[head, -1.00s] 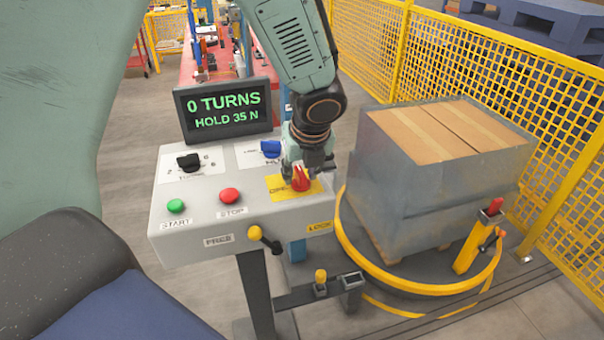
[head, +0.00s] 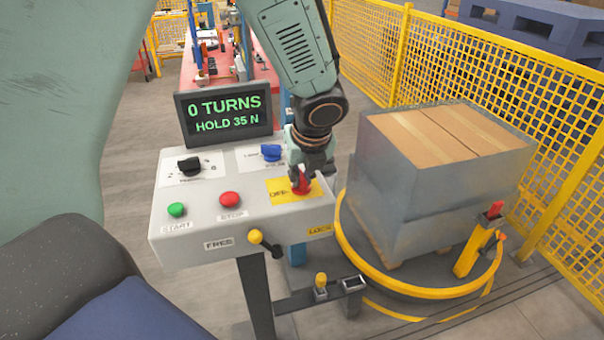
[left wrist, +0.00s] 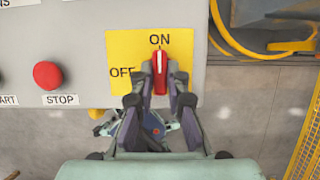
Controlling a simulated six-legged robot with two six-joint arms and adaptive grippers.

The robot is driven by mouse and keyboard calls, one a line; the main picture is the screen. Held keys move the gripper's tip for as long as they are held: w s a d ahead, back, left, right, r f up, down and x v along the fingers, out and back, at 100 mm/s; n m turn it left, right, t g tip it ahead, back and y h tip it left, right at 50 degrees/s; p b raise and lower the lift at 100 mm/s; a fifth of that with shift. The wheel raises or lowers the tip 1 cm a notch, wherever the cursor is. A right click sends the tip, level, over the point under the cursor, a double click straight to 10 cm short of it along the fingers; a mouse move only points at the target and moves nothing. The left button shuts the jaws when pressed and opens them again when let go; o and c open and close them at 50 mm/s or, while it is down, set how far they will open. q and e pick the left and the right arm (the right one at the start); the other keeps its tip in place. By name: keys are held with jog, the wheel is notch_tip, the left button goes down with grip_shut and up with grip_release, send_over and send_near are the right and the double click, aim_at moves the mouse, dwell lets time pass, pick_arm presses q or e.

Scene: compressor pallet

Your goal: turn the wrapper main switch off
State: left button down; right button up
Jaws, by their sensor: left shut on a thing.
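The main switch is a red knob (head: 301,184) on a yellow plate (head: 282,194) at the right of the grey control panel. In the left wrist view the red knob (left wrist: 160,70) has a white line that points up to ON; OFF is printed to its left. My left gripper (head: 302,172) comes down from above and is shut on the red knob. In the left wrist view its two fingers (left wrist: 160,88) sit on either side of the knob. My right gripper is not in view.
The panel (head: 195,240) also has a green START button (head: 177,210), a red STOP button (head: 230,199), a black knob (head: 189,166) and a blue knob (head: 271,153). A display (head: 223,113) reads 0 TURNS, HOLD 35 N. A wrapped pallet load (head: 425,180) stands right, before a yellow fence (head: 450,70).

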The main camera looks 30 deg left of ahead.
pick_arm(q)
jog(key=shift+r+n+p, duration=0.2)
jog(key=shift+n+p, duration=0.5)
jog(key=shift+p, duration=0.2)
jog(key=n+g+p, duration=0.1)
jog(key=n+p, duration=0.1)
jog(key=n+g+y+p, duration=0.1)
jog(key=n+p, duration=0.1)
jog(key=shift+w, duration=0.2)
jog(key=n+g+p, duration=0.1)
jog(key=n+p, duration=0.2)
jog(key=n, duration=0.1)
jog(key=shift+w, duration=0.1)
jog(key=n+g+p, duration=0.1)
jog(key=n, duration=0.2)
jog(key=shift+w+n+g+p, duration=0.1)
jog(key=shift+n+g+p, duration=0.2)
jog(key=shift+p, duration=0.05)
jog(key=shift+w+f+n+g+h+p, duration=0.1)
jog(key=shift+n+g+h+p, duration=0.5)
jog(key=shift+n, duration=1.8)
jog(key=c, duration=1.3)
grip_release()
jog(key=shift+c, duration=0.2)
jog(key=v, duration=1.2)
jog(key=shift+w+a, duration=0.2)
jog(key=shift+a, duration=0.05)
